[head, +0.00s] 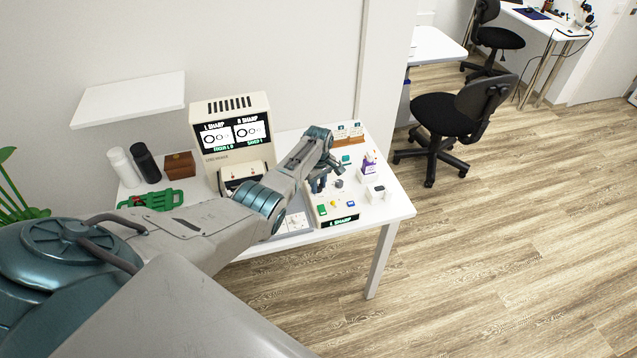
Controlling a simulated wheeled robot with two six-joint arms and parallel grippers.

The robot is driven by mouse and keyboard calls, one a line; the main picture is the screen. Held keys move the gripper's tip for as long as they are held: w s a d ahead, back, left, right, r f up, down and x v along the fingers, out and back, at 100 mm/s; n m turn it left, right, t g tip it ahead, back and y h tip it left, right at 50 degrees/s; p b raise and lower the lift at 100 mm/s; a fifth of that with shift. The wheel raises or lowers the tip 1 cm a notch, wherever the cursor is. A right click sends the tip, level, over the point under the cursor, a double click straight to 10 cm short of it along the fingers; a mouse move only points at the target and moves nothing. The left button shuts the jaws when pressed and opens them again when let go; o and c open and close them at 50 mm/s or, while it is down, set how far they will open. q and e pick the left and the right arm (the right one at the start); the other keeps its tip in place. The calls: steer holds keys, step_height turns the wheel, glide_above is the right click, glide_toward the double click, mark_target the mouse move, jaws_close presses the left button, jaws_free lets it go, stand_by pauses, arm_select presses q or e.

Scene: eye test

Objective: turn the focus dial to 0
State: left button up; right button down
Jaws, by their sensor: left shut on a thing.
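The lens maker machine (231,135) stands at the back of the white table. Its screen (233,133) shows ring pictures under "L SHARP" and "R SHARP", and small green text below that seems to read "FOCUS L 0". My left gripper (319,185) points down at the panel's left part, just left of that knob. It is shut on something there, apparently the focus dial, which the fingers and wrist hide. My right gripper is out of view.
The table's right edge is close by.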

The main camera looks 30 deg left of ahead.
mark_target(319, 186)
arm_select(q)
steer(key=shift+w+r+n, duration=0.1)
steer(key=shift+n, duration=0.6)
steer(key=o, duration=1)
steer(key=shift+r, duration=0.55)
step_height(319, 186, up, 10)
steer(key=b, duration=0.2)
steer(key=shift+f, duration=0.2)
